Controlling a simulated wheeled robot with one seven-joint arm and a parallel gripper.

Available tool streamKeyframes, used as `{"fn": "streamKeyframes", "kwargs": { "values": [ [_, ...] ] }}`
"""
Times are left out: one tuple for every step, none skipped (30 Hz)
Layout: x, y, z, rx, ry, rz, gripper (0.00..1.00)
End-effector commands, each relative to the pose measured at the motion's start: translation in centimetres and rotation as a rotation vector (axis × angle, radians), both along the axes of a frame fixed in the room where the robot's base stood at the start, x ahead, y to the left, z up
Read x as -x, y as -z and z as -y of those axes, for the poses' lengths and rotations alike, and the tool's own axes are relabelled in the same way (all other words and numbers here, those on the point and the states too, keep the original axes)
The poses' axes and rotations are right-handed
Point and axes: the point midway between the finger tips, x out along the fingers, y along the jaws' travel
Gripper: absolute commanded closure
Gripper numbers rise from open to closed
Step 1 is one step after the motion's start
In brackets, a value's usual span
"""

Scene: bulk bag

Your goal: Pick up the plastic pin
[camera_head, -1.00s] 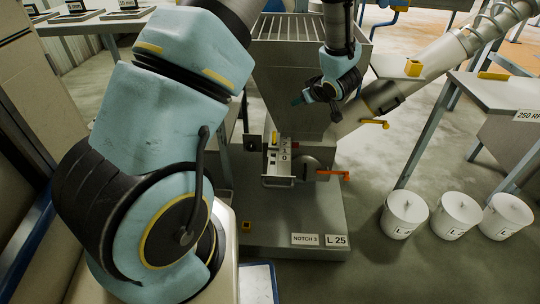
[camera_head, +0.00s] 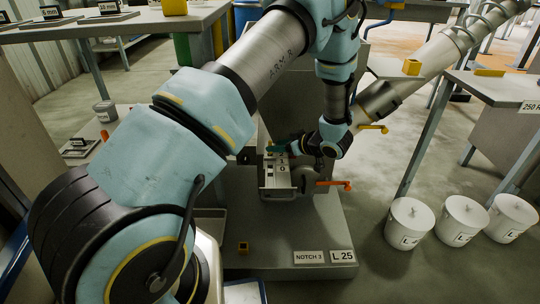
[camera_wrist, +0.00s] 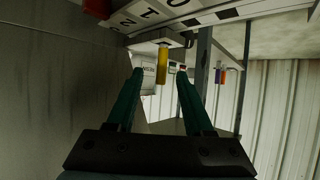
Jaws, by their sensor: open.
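A yellow pin-like piece (camera_wrist: 163,62) hangs below a pale lettered plate (camera_wrist: 195,18) in the wrist view. I take it for the plastic pin. My gripper (camera_wrist: 160,76) has two dark green fingers, spread apart and empty. The yellow piece shows between their tips, nearer the upper ends; I cannot tell the depth gap. In the head view my gripper (camera_head: 277,148) is at the metal slide block (camera_head: 277,180) under the hopper, and the pin is not clearly visible there.
A grey wall (camera_wrist: 60,85) fills the wrist view's left side. White buckets (camera_head: 408,224) stand on the floor at right.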

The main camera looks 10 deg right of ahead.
Motion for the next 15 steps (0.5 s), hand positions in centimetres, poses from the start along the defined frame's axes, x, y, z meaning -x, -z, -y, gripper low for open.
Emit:
{"fn": "streamKeyframes", "kwargs": {
  "values": [
    [-0.4,0.7,-0.5,-0.001,-0.003,-0.001,0.48],
    [-0.6,1.0,-0.7,-0.002,-0.004,0.000,0.48],
    [-1.0,1.4,-1.0,-0.002,-0.003,0.000,0.48],
    [-1.3,1.8,-1.3,-0.002,-0.003,0.000,0.48],
    [-1.6,1.9,-1.5,-0.001,-0.003,0.001,0.48],
    [-2.1,2.1,-1.8,-0.001,-0.003,0.001,0.48],
    [-2.3,2.3,-1.9,-0.001,-0.002,0.001,0.48],
    [-2.5,2.4,-2.1,0.000,-0.001,0.001,0.48],
    [-2.7,2.5,-2.2,-0.001,-0.001,0.001,0.48],
    [-2.8,2.5,-2.3,-0.001,-0.001,0.001,0.48],
    [-2.8,2.5,-2.3,-0.001,0.000,0.001,0.48],
    [-2.8,2.5,-2.3,0.000,0.000,0.000,0.48],
    [-2.8,2.5,-2.2,0.000,0.000,0.000,0.48],
    [-2.8,2.4,-2.3,0.000,0.000,0.000,0.48],
    [-2.8,2.4,-2.2,0.000,0.000,0.000,0.48]
  ]
}}
